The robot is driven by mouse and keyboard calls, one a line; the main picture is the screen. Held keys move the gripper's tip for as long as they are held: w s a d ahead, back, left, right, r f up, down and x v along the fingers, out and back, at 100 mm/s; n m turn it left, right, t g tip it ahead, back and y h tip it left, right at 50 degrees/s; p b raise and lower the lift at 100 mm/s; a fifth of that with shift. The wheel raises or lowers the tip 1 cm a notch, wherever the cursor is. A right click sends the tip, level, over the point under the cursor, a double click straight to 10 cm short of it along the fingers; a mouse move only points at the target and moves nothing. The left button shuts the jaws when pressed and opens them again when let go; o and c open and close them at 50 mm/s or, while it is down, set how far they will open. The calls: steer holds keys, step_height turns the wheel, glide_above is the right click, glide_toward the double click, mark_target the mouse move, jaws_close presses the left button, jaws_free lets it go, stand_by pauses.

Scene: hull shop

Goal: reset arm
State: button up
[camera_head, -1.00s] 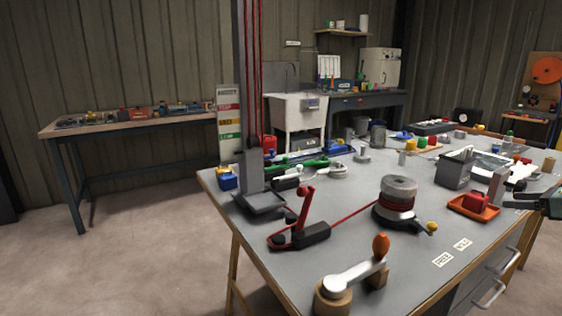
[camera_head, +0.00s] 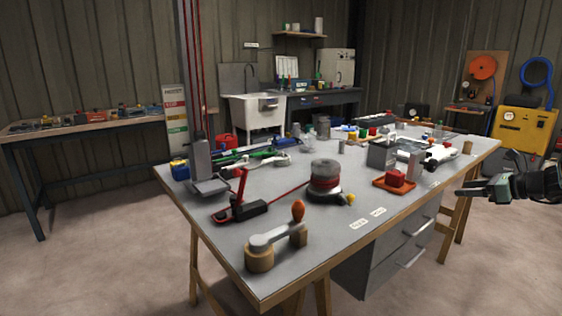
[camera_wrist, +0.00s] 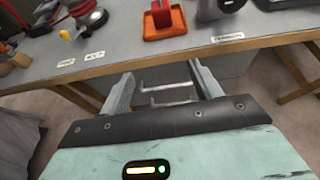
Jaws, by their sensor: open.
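My gripper (camera_head: 468,192) reaches in from the right edge of the head view, off the right side of the workbench (camera_head: 290,221). In the wrist view its two fingers (camera_wrist: 163,90) are spread apart with nothing between them. Behind the gap the drawer handles and the bench's front edge show. My gripper looks clear of the bench and touches nothing that I can see.
On the bench stand a winch drum (camera_head: 325,175) with red rope, a handle with an orange knob (camera_head: 298,211), a red block on an orange tray (camera_head: 381,184) and a grey bin (camera_head: 382,155). A yellow machine (camera_head: 522,130) stands at the back right.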

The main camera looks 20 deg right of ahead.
steer(key=w+a+r+n+g+y, duration=0.1)
steer(key=w+a+n+g+y, duration=0.3)
steer(key=a, duration=0.9)
steer(key=a+n+g+h, duration=0.15)
steer(key=a+n, duration=0.35)
steer(key=a, duration=0.8)
steer(key=s+a+n+g, duration=0.3)
steer(key=a+n, duration=0.1)
steer(key=a, duration=0.4)
steer(key=s+a+n+g, duration=0.2)
steer(key=s+a+n, duration=0.2)
steer(key=a, duration=0.5)
steer(key=s+a+n+g+h, duration=0.3)
steer(key=s+a+n+h, duration=0.1)
steer(key=s+a+n, duration=0.65)
steer(key=s+a+f+n+t+h, duration=0.1)
steer(key=s+a+n+h, duration=0.25)
steer(key=s+n, duration=1)
steer(key=s+r+m+p, duration=0.2)
steer(key=s+r+p, duration=0.1)
steer(key=r+p, duration=1)
steer(key=shift+s+a+r, duration=0.15)
steer(key=shift+a+r, duration=0.05)
steer(key=shift+r, duration=0.05)
